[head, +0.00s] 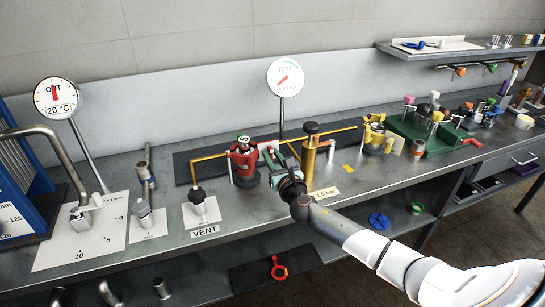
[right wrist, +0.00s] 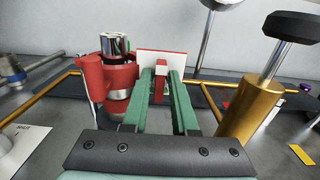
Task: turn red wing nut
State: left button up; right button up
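The red wing nut (right wrist: 161,69) shows in the right wrist view as an upright red piece in front of a white plate with a red edge. It sits beside a red clamp body (right wrist: 106,74) around a metal cylinder. My right gripper (right wrist: 163,75) has green fingers, one on each side of the wing nut. The fingers stand apart, with what looks like a narrow gap to it. In the head view the right gripper (head: 276,160) is just right of the red clamp (head: 243,163), and the wing nut is mostly hidden there. My left gripper is not in view.
A brass cylinder with a black knob (head: 309,150) stands close to the right of my gripper. Brass pipes run behind on a dark strip. A pressure dial (head: 286,77) rises behind.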

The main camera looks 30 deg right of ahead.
grip_shut()
jog(key=shift+m, duration=0.4)
jog(key=m+b, duration=0.1)
jog(key=m, duration=0.1)
jog(key=shift+d+f+m, duration=0.1)
jog(key=shift+m, duration=0.3)
jog(key=m, duration=2.6)
jog(key=shift+f, duration=0.35)
jog(key=shift+m+p, duration=0.95)
jog(key=shift+m, duration=1.35)
